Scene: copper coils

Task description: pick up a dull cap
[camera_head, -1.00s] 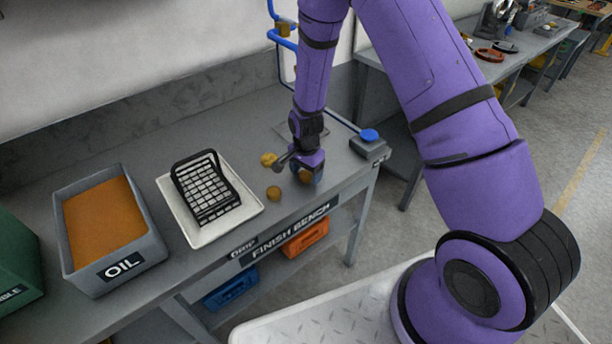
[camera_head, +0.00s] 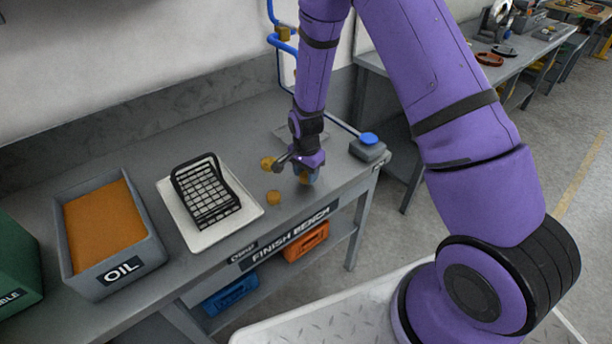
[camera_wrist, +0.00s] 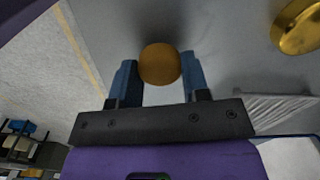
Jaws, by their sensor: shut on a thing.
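My gripper (camera_wrist: 160,72) has its two blue fingers on either side of a dull brown-gold cap (camera_wrist: 160,64) in the wrist view, shut on it. In the head view my gripper (camera_head: 306,176) is low at the right end of the bench, and the held cap is mostly hidden by the fingers. A second cap (camera_head: 274,197) lies on the bench just left of my gripper. A third cap (camera_head: 268,163) lies behind it. A shiny gold cap (camera_wrist: 298,26) shows at the upper right of the wrist view.
A white tray (camera_head: 247,214) with a black wire basket (camera_head: 207,190) stands left of my gripper. An oil bin (camera_head: 151,255) is farther left. A grey box with a blue button (camera_head: 369,139) is close on the right. The bench's front edge is near.

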